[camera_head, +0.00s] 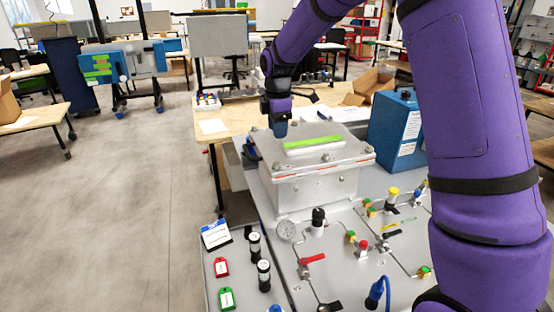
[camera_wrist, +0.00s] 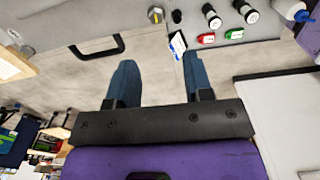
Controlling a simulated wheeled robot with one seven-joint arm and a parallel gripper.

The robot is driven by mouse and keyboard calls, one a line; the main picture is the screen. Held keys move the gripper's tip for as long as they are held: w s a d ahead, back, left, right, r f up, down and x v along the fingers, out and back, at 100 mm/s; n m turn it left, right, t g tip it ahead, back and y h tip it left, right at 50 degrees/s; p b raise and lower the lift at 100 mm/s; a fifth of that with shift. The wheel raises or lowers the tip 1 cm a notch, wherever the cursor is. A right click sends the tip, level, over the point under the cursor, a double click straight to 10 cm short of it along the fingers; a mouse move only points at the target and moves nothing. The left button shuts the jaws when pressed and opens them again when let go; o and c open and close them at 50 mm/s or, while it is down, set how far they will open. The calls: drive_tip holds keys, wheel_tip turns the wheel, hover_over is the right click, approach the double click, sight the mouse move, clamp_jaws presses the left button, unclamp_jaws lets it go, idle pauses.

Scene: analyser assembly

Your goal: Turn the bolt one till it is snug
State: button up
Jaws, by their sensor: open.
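My gripper (camera_head: 279,128) hangs at the back left corner of the grey metal box (camera_head: 312,188) in the head view. In the wrist view its two blue fingers are spread apart, with nothing between the tips (camera_wrist: 158,66). The box lid (camera_head: 318,152) carries a green strip and has small bolts near its corners, one at the front left (camera_head: 277,165). In the wrist view a hex-like bolt head (camera_wrist: 155,14) with a yellowish centre shows at the top edge, beyond the fingertips and apart from them. Which bolt is bolt one, and how tight it sits, I cannot tell.
A blue case (camera_head: 396,130) stands right of the box. Black cylinders (camera_head: 264,275) and red and green tags (camera_head: 222,267) lie front left. The floor at left is clear.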

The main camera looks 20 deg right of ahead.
sight(276, 163)
drive_tip(key=f, duration=1.1)
drive_tip(key=shift+w+a+f, duration=0.1)
drive_tip(key=shift+w+f, duration=0.3)
drive_tip(key=shift+c, duration=0.5)
clamp_jaws()
